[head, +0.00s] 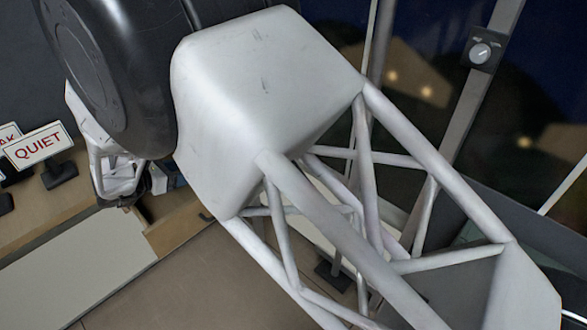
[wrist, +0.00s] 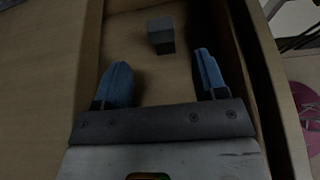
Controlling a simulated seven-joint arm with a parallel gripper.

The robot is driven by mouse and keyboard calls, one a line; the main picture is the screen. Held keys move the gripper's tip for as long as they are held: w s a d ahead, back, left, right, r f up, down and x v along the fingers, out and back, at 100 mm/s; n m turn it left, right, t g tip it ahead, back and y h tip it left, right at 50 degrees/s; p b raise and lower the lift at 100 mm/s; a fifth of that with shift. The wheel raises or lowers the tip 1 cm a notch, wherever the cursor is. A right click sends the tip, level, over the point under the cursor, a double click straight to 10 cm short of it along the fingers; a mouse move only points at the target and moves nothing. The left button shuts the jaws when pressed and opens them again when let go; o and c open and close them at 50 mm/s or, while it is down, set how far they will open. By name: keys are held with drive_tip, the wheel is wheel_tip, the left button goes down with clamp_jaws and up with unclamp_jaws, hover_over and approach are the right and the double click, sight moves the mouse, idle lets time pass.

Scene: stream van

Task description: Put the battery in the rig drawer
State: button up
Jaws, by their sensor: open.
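A small dark grey block, likely the battery (wrist: 161,36), sits on the floor of an open wooden drawer (wrist: 262,60) in the wrist view. My gripper (wrist: 161,70) has its two blue fingers wide apart above the drawer. The block shows just beyond and between the fingertips, apart from both, and nothing is between the fingers. In the head view the wooden drawer (head: 180,222) is only partly seen at lower left. My arm hides most of it there, and the block is not visible.
A QUIET sign (head: 38,146) stands on the wooden desk (head: 30,215) at the left of the head view, beside another sign. The drawer's right wall (wrist: 285,100) runs close to my right finger. A pink round thing (wrist: 306,112) lies beyond it. A wooden surface (wrist: 40,90) lies left.

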drive_tip(key=w+d+r+n+t+y, duration=0.2)
drive_tip(key=w+d+r+n+y, duration=0.1)
drive_tip(key=w+d+r+n, duration=0.3)
drive_tip(key=w+d+r+n+t+y, duration=0.1)
drive_tip(key=w+d+r+n+y, duration=0.3)
drive_tip(key=r, duration=0.4)
drive_tip(key=s+d+r+n+y, duration=0.45)
drive_tip(key=d+r+n, duration=0.5)
drive_tip(key=n, duration=0.25)
drive_tip(key=s+d+f+n+g+h, duration=0.1)
drive_tip(key=s+d+n+g, duration=0.4)
drive_tip(key=s+d+n, duration=0.6)
drive_tip(key=s+d+f+n+g+h, duration=0.1)
drive_tip(key=s+d+n+g, duration=0.4)
drive_tip(key=s+d+n, duration=0.6)
drive_tip(key=s+d, duration=0.3)
drive_tip(key=s, duration=0.3)
drive_tip(key=s+d, duration=0.4)
drive_tip(key=s, duration=0.3)
drive_tip(key=shift+s+d+f+n, duration=0.3)
drive_tip(key=shift+f+n, duration=0.1)
